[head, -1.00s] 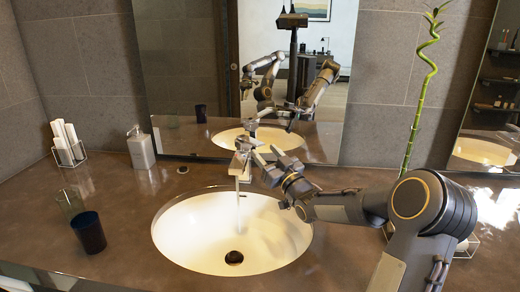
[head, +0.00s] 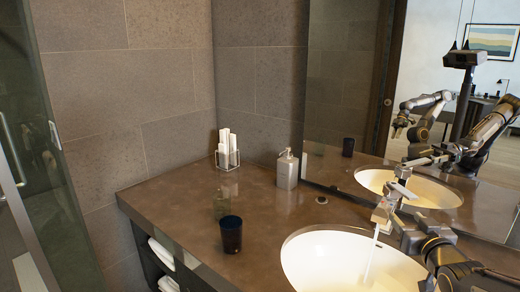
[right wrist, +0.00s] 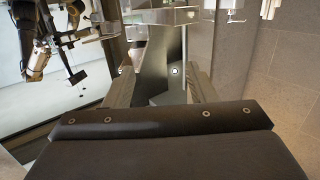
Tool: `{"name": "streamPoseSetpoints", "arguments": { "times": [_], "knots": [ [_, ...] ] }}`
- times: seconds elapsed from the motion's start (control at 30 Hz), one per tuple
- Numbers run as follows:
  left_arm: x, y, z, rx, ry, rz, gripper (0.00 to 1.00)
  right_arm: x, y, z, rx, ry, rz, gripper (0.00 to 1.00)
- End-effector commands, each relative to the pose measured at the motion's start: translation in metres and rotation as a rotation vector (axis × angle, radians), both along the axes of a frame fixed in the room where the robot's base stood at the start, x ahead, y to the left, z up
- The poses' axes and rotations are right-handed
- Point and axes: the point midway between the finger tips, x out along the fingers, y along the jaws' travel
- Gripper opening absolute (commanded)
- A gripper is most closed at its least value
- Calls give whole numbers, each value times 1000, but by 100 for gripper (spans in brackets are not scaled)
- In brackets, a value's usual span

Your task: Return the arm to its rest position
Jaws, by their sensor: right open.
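My right gripper (head: 408,232) is open at the metal faucet (head: 385,207), at the right of the head view. In the right wrist view the faucet (right wrist: 165,60) shows just ahead, between the two finger sides; I cannot tell whether they touch it. A stream of water (head: 370,255) falls from the spout into the white sink (head: 325,262). My right arm (head: 455,265) comes in from the lower right and is partly cut off. My left arm does not show directly, only my reflection in the mirror.
On the brown counter (head: 165,205) stand a dark blue cup (head: 231,235), a clear glass (head: 221,205), a soap dispenser (head: 286,170) and a wire holder with white rolls (head: 228,152). The mirror (head: 340,90) rises behind. Towels (head: 162,253) lie on a shelf below.

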Motion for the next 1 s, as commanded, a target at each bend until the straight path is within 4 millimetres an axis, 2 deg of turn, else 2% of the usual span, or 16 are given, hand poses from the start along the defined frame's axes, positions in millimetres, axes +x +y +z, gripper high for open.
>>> {"name": "streamPoseSetpoints", "arguments": {
  "times": [0.03,0.07,0.17,0.3,0.4,0.5,0.6,0.7,1.0],
  "knots": [
    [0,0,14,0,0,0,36,-23,21,14,6,97,-12,51],
    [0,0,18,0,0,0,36,-38,29,12,22,164,-25,51],
    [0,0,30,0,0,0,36,-96,58,2,94,375,-46,51],
    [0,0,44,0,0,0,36,-186,104,-22,234,641,-2,51],
    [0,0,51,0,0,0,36,-238,135,-37,321,784,67,51],
    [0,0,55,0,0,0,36,-276,159,-47,381,886,139,51],
    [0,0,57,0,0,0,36,-298,173,-53,415,948,189,51],
    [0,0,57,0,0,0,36,-307,179,-56,427,975,210,51],
    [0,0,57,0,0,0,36,-308,179,-57,428,978,210,51]
  ]
}}
